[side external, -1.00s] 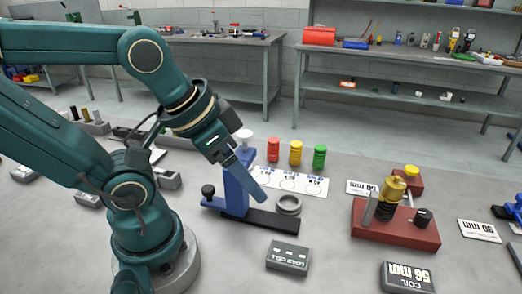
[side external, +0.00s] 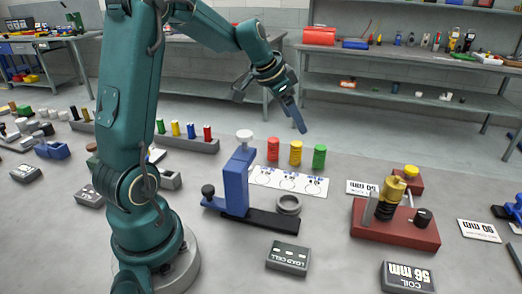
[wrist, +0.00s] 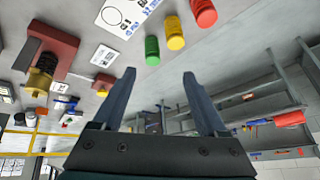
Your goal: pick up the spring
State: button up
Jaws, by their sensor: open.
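Three ribbed, spring-like cylinders stand upright in a row: red (side external: 273,149), yellow (side external: 295,153) and green (side external: 319,157). They also show at the top of the wrist view as green (wrist: 152,50), yellow (wrist: 174,32) and red (wrist: 203,13). A dark coil under a brass cap (side external: 389,196) sits on a red fixture (side external: 370,232). I cannot tell which of these is the spring meant. My gripper (side external: 300,128) is raised in the air above and behind the row. In the wrist view my gripper (wrist: 160,74) is open, with nothing between its fingers.
A blue stand (side external: 236,180) with a black base and a grey ring (side external: 288,204) stands in front of the row. A white card (side external: 290,180) lies beside it. A load cell block (side external: 288,256) and a coil label block (side external: 407,276) lie nearer the front. Shelves (side external: 410,85) stand behind.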

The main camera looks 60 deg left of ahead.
jog(key=n+g, duration=0.1)
jog(key=n, duration=0.1)
send_over(271, 147)
jog(key=d, duration=0.3)
notch_tip(271, 147, down, 5)
jog(key=shift+n+g, duration=0.4)
jog(key=f, duration=0.1)
jog(key=s+a+f, duration=0.2)
jog(key=shift+a+f, duration=0.25)
jog(key=shift+f, duration=0.05)
jog(key=shift+x, duration=2.4)
grip_shut()
